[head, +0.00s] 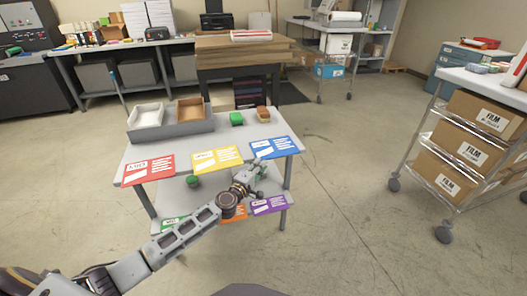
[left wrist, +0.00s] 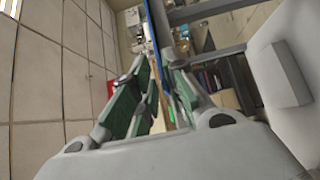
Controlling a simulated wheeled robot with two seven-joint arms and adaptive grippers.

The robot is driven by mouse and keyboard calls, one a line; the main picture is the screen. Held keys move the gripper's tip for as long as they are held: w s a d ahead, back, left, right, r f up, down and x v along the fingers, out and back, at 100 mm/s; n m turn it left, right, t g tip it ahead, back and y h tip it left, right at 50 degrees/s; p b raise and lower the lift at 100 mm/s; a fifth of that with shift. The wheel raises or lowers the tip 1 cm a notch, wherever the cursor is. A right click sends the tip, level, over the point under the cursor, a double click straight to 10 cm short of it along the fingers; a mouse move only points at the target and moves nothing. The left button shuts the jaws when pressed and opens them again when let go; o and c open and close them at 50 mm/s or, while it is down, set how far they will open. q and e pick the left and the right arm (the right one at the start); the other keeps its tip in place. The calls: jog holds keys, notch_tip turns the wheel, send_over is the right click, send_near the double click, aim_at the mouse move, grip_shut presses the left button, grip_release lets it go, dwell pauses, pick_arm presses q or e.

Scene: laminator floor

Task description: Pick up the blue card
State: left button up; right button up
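The blue card (head: 280,149) lies flat at the right front of the table, with its front edge at the table's edge. My left gripper (head: 260,165) is at the card's front left edge. In the left wrist view, the blue card (left wrist: 149,14) shows edge-on as a thin blue line running between the fingers. My left gripper (left wrist: 162,62) has its fingertips close together on either side of that line, shut on the card. The card looks level with its neighbours, with no clear lift. My right gripper is not in view.
A yellow card (head: 217,158) and a red card (head: 148,170) lie to the left on the table (head: 180,148). A purple card (head: 270,205) is on the lower shelf.

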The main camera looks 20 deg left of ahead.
pick_arm(q)
jog(key=shift+w+d, duration=0.2)
jog(key=shift+w, duration=0.95)
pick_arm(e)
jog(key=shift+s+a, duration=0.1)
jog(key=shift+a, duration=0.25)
pick_arm(q)
grip_shut()
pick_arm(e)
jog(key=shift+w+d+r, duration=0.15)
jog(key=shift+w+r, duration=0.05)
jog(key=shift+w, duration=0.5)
pick_arm(q)
jog(key=shift+r, duration=0.2)
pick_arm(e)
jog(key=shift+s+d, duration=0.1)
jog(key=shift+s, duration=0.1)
